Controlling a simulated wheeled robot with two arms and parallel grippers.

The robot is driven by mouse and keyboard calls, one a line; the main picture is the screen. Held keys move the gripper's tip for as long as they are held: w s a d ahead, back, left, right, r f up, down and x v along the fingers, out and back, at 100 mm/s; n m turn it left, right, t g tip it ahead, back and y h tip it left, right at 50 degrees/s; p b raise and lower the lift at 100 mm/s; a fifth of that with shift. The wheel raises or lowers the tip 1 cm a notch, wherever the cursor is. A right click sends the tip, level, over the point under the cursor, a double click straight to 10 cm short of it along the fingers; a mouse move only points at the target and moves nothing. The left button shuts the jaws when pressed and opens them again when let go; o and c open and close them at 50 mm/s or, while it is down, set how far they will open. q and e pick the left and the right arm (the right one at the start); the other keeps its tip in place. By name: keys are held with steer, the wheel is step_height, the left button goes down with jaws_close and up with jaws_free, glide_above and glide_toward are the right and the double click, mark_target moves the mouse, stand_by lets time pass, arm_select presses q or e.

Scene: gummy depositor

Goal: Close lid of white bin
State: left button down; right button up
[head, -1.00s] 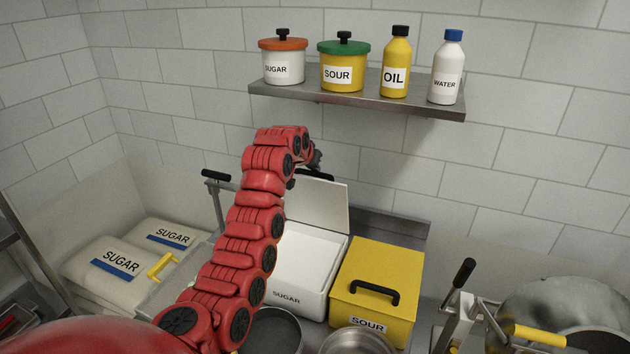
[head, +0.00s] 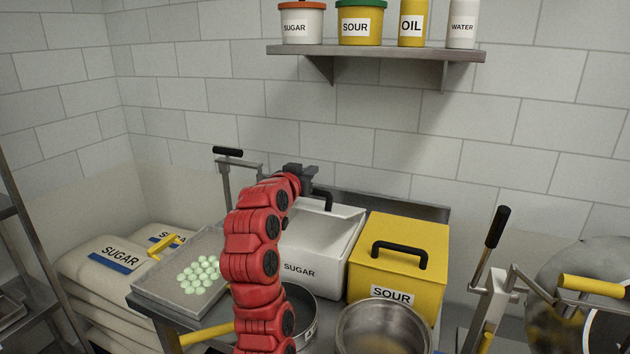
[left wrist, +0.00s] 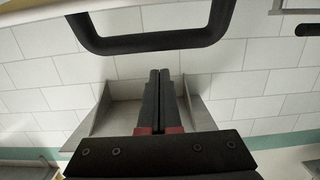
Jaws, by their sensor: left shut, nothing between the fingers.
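The white bin (head: 315,270), labelled SUGAR, stands on the counter beside the yellow bin. Its white lid (head: 335,218) is down over the top; I cannot tell whether it sits fully flush. The lid's black handle (head: 325,197) shows at the back, partly hidden by my left arm. My left gripper (head: 303,173) is above the lid, by the handle. In the left wrist view, its fingers (left wrist: 159,75) are shut together and empty, with a black handle (left wrist: 150,42) just beyond the tips, apart from them in the picture. My right gripper is out of view.
The yellow SOUR bin (head: 405,252) stands close on the right. A tray of pale green gummies (head: 155,287) is on the left. Metal pots (head: 383,330) stand in front. A shelf (head: 375,52) with containers hangs on the wall above.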

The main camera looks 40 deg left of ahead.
arm_select(q)
steer(key=s+d+f+t+y+b, duration=0.1)
steer(key=s+f+t+b, duration=0.3)
steer(key=f+b, duration=0.8)
steer(key=v, duration=0.2)
steer(key=shift+s+b, duration=0.25)
steer(key=shift+b, duration=0.05)
